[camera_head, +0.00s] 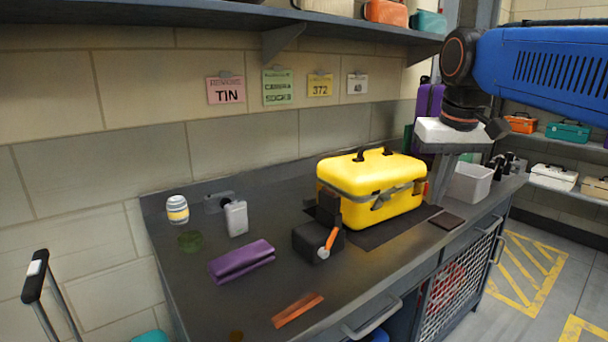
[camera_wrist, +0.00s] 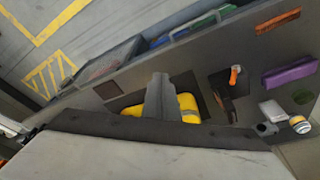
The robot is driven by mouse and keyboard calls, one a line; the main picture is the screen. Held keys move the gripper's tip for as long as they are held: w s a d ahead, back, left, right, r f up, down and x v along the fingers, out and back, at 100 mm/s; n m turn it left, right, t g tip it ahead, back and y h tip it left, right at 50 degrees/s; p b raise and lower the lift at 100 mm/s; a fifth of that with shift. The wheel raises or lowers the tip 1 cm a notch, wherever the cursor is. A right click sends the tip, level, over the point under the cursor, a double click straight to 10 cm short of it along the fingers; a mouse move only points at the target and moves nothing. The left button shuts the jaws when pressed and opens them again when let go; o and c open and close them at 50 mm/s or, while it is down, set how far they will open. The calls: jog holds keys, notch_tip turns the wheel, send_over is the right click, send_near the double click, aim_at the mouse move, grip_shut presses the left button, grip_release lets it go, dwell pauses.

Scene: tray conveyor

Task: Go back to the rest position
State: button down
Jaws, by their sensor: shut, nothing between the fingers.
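My gripper (camera_head: 438,198) hangs at the end of my blue arm, fingers pointing down, at the right end of the yellow case in the head view. Its fingers are shut with nothing between them. In the wrist view the fingers (camera_wrist: 158,88) show in front of the yellow case (camera_wrist: 186,105) and partly hide it. The yellow case (camera_head: 370,190) stands closed on a dark mat on the workbench (camera_head: 190,280). I cannot tell whether the fingers touch the case.
A black device with an orange lever (camera_head: 318,243), a purple pouch (camera_head: 242,262), a jar (camera_head: 177,210) and an orange strip (camera_head: 298,310) lie on the bench. A grey bin (camera_head: 470,184) stands at its right end. A shelf (camera_head: 200,14) overhangs the back.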

jog(key=s+d+f+t, duration=0.1)
jog(key=s+f, duration=0.7)
jog(key=f, duration=0.4)
jog(key=s+d+f+t, duration=0.1)
jog(key=s+f, duration=0.8)
jog(key=f, duration=0.3)
jog(key=shift+s+d, duration=0.15)
jog(key=shift+s, duration=0.05)
notch_tip(320, 180, up, 26)
jog(key=g, duration=0.3)
send_over(386, 197)
jog(key=s, duration=0.1)
jog(key=shift+w+f, duration=0.15)
jog(key=shift+f, duration=1.55)
jog(key=shift+w+f, duration=0.15)
jog(key=shift+f, duration=1.7)
